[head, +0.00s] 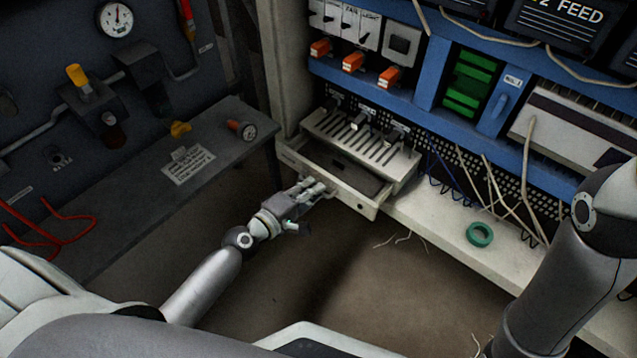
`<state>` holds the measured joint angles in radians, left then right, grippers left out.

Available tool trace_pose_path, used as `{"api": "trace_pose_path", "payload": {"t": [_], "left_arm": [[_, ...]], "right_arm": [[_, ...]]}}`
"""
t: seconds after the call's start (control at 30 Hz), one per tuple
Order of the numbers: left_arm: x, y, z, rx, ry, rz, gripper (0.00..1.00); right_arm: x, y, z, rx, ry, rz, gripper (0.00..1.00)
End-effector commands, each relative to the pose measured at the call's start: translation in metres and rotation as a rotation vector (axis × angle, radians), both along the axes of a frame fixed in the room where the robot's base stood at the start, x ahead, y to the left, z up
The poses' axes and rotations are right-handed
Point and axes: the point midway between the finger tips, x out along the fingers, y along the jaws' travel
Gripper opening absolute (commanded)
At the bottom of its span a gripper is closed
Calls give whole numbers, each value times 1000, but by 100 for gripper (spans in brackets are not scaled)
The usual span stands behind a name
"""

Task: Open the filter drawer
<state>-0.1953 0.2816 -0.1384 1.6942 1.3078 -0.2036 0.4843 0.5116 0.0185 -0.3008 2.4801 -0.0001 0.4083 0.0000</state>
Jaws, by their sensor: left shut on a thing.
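The filter drawer (357,201) is a pale drawer under a slotted metal top (362,143), low in the cabinet at the centre of the head view. It stands out from its housing, and part of its dark inside shows. My left gripper (318,190) is at the drawer's front and is shut on it, most likely at its handle, which the fingers mostly hide. My right arm comes in at the right edge; its gripper is out of the picture.
A white ledge (440,226) right of the drawer holds a green tape ring (479,234) and loose wires. Orange-handled switches (353,62) sit above. The floor before the drawer looks clear.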

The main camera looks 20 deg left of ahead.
Motion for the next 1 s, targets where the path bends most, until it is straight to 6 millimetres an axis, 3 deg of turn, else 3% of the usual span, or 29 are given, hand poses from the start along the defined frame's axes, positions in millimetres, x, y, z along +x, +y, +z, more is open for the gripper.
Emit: {"api": "trace_pose_path", "payload": {"t": [0.27, 0.3, 0.47, 0.83, 1.0], "left_arm": [[-1, 1, -1, 1, 2, 1, 0], [-1, 1, -1, 1, 2, 1, 9], [-1, 1, 0, 1, 1, 1, 30], [-3, 2, 0, 1, 1, 0, 30], [-20, 8, 3, 3, 2, 0, 30]], "right_arm": [[-1, 0, 1, 0, -2, -1, 40], [0, 0, 1, 0, -1, -1, 40], [0, 0, 0, 1, -1, -1, 40], [-1, -1, -1, 3, 1, 0, 40], [-1, -1, -1, 2, 0, -1, 40]]}}
